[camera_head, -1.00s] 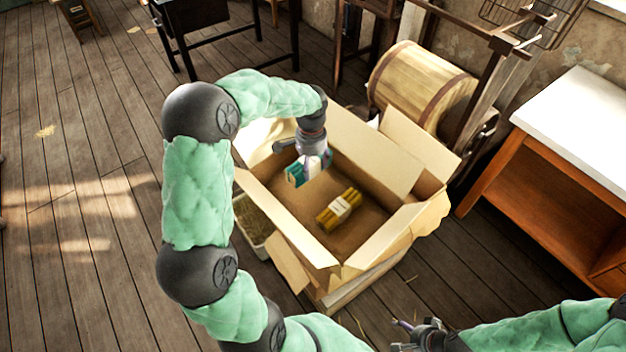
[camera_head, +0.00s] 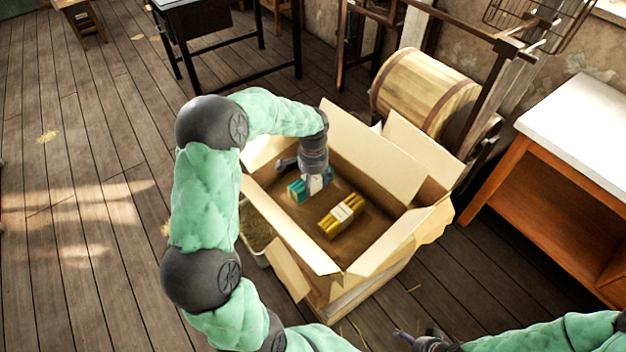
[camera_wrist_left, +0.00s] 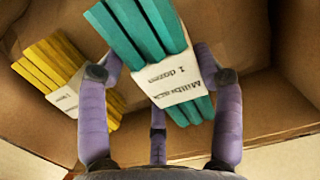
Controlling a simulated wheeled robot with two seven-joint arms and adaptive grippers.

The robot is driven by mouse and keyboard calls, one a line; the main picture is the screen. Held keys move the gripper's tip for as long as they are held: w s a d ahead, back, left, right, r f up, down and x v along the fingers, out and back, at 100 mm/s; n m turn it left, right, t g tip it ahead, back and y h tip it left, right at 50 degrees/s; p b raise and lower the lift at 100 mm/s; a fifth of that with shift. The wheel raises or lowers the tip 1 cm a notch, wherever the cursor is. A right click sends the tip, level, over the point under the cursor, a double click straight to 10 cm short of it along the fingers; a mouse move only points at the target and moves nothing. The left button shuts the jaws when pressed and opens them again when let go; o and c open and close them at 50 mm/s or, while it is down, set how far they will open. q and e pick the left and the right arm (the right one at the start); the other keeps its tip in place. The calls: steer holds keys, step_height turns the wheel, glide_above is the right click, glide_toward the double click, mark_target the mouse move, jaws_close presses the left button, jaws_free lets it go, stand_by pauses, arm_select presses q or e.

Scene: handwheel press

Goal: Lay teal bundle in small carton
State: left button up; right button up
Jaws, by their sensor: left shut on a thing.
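The teal bundle (camera_head: 298,190), sticks wrapped in a white paper band, is inside the open carton (camera_head: 288,222). My left gripper (camera_head: 314,180) reaches down into the carton and is shut on the bundle. In the left wrist view, the teal bundle (camera_wrist_left: 150,40) lies between the purple fingers of the left gripper (camera_wrist_left: 160,85), its band printed with dark lettering. Whether the bundle touches the carton floor I cannot tell. A yellow bundle (camera_head: 341,216) lies on the carton floor to its right, and it also shows in the left wrist view (camera_wrist_left: 65,75). My right gripper (camera_head: 420,338) is at the bottom edge, partly cut off.
The carton's flaps stand open around it. A straw-filled box (camera_head: 255,228) is beside its left side.

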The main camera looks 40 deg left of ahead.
mark_target(313, 179)
arm_select(q)
steer(key=shift+f, duration=0.25)
steer(key=o, duration=1.3)
step_height(313, 179, up, 13)
steer(key=p, duration=0.4)
steer(key=shift+r, duration=0.1)
